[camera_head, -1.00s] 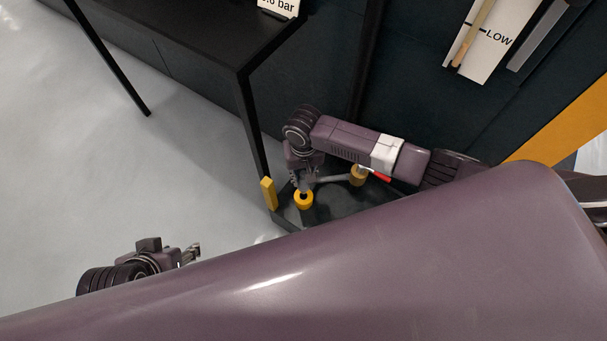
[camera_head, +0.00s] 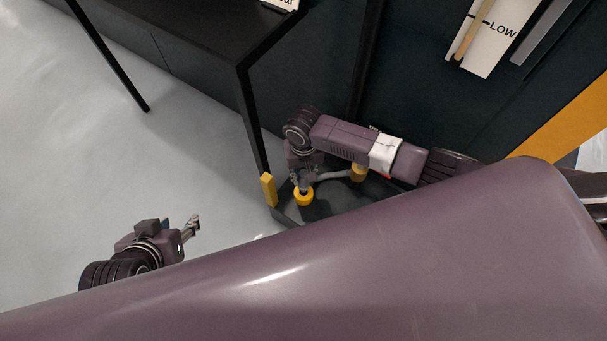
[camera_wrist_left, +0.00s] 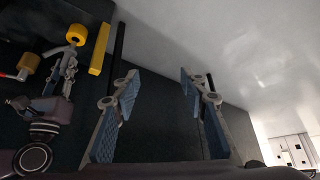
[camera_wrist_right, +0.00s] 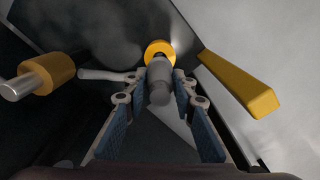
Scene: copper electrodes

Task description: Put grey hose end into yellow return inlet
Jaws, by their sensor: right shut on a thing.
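The yellow return inlet (camera_head: 304,196) is a short round yellow collar low beside the black frame leg in the head view; it also shows in the right wrist view (camera_wrist_right: 157,50). My right gripper (camera_head: 302,179) is directly above it, pointing down. In the right wrist view its fingers are shut on the grey hose end (camera_wrist_right: 159,82), whose far end lines up with the yellow collar. I cannot tell how deep it sits in the collar. The grey hose (camera_head: 333,177) runs off to the right. My left gripper (camera_head: 193,227) is open and empty over bare floor.
A second yellow fitting (camera_head: 358,173) with a metal pipe stands to the right. A yellow block (camera_head: 268,190) stands close left of the inlet. A black table (camera_head: 190,30) and dark cabinet wall lie behind. The grey floor (camera_head: 90,150) at left is clear.

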